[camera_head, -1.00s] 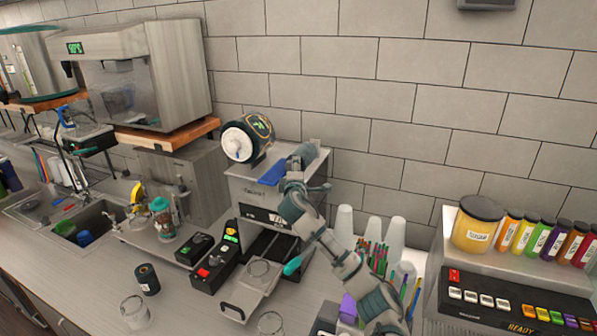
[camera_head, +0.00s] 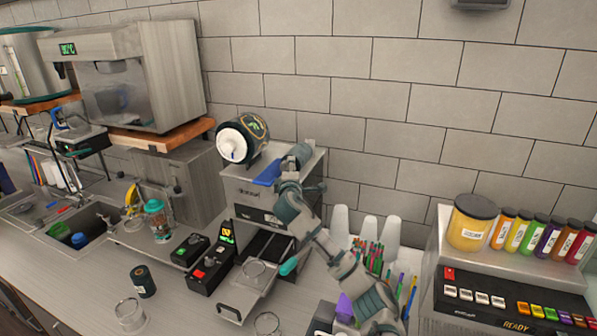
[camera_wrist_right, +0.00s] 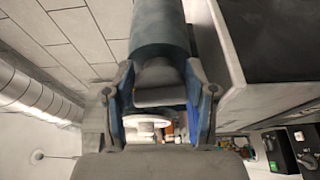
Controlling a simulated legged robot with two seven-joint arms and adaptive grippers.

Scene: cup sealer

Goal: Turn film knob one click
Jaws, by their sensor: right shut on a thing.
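A cup sealer (camera_head: 243,188) with a pale grey body stands on the counter against the wall in the head view. A dark film roll with a white end disc (camera_head: 230,142) sits at its top left. My right gripper (camera_head: 293,180) is over the sealer's top right, beside a blue strip (camera_head: 267,173). In the right wrist view my right gripper (camera_wrist_right: 160,98) is shut around a grey end piece on a teal cylinder (camera_wrist_right: 160,30), which looks like the film knob. Its contact surfaces are partly hidden. My left gripper is not in view.
A clear cup (camera_head: 254,270) sits in the sealer's pulled-out tray. A black control box (camera_head: 207,277) stands to its left. Cups, straws and pens (camera_head: 375,255) crowd the right side beside my arm. A sugar jar (camera_head: 473,222) stands on a far-right shelf.

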